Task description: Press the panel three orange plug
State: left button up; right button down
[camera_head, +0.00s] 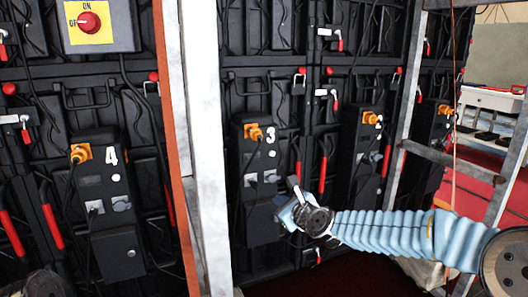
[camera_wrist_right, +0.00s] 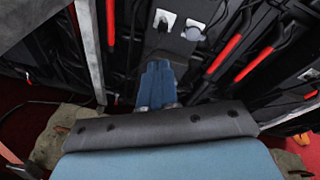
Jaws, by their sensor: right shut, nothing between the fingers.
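Panel three (camera_head: 262,215) is a tall black box marked 3 on the video wall, in the middle of the head view. Its orange plug (camera_head: 254,133) sits near the top, left of the white number. My right gripper (camera_head: 293,186) is shut and empty, in front of the panel's lower right side, below and to the right of the plug. In the right wrist view its blue fingers (camera_wrist_right: 156,84) are closed together and point toward a black box with grey sockets (camera_wrist_right: 164,19). The orange plug is outside that view.
Panel four (camera_head: 115,215) with its orange plug is on the left, beyond a pale metal post (camera_head: 205,140). Panel two (camera_head: 362,160) and another box with an orange plug (camera_head: 444,110) are on the right. Red-handled levers (camera_head: 323,173) and black cables lie around the panels.

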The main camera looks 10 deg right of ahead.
notch_tip(320, 180, up, 13)
jog(key=s+m+t+b, duration=0.1)
jog(key=m+t, duration=0.1)
jog(key=m, duration=0.3)
jog(key=shift+s+d+r+m+t, duration=0.15)
jog(key=shift+d+m+t, duration=0.1)
jog(key=shift+m+t, duration=0.15)
jog(key=p, duration=0.6)
send_near(260, 138)
jog(key=x, duration=0.5)
jog(key=shift+w+a+r, duration=0.15)
jog(key=shift+w, duration=0.25)
jog(key=shift+w+a, duration=0.1)
jog(key=shift+w, duration=0.4)
